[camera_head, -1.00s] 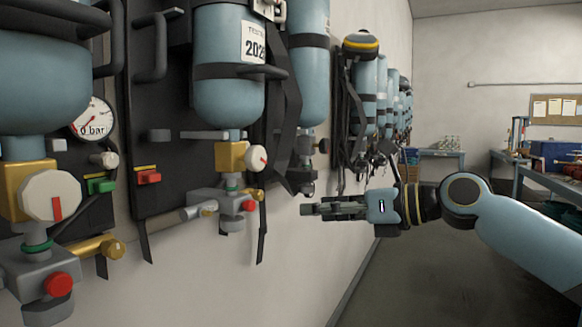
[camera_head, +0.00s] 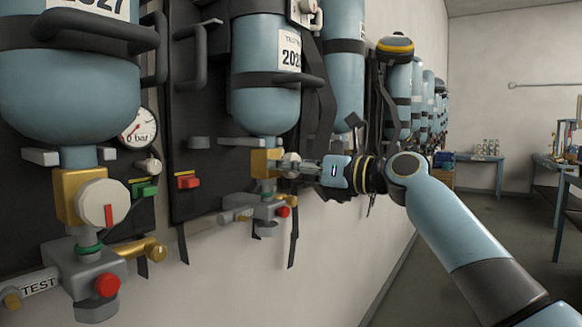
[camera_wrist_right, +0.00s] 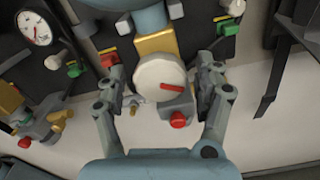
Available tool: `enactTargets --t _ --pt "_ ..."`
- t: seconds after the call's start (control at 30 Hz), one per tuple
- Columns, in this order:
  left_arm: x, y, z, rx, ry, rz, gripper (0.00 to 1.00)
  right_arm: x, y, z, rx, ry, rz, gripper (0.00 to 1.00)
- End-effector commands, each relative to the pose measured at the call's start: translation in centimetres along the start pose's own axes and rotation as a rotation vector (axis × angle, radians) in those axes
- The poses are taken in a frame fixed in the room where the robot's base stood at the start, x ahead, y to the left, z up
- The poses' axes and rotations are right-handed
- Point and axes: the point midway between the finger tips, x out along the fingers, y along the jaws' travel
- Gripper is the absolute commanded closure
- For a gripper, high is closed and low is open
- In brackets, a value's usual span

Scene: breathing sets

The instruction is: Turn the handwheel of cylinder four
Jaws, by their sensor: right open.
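A round white handwheel with a red mark (camera_wrist_right: 159,77) sits on a brass valve block (camera_wrist_right: 156,43) under a blue cylinder (camera_head: 266,105). My right gripper (camera_wrist_right: 160,67) is open, with one finger on each side of this handwheel in the right wrist view. I cannot tell whether the fingers touch it. In the head view the right gripper (camera_head: 292,166) reaches in from the right and partly hides the handwheel. No number four is readable on this cylinder. My left gripper is not in view.
A nearer set at left has its own white handwheel (camera_head: 102,204), red knob (camera_head: 107,285) and pressure gauge (camera_head: 139,128). Dark straps (camera_wrist_right: 283,62) hang right of the gripper. More cylinders (camera_head: 405,100) line the wall.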

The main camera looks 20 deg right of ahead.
Motion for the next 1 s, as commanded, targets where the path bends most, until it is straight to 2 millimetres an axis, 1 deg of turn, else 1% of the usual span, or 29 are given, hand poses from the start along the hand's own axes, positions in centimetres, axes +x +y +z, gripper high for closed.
enactTargets --t 0.27,0.7,1.0 --pt "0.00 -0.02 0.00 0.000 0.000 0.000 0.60 0.16 -0.03 -0.04 0.000 0.001 0.000 0.31" --pt "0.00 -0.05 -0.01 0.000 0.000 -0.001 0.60 0.13 -0.03 -0.03 0.000 0.000 -0.001 0.87" --pt "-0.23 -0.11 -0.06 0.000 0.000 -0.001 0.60 0.12 -0.05 0.00 -0.038 0.001 -0.001 0.88"
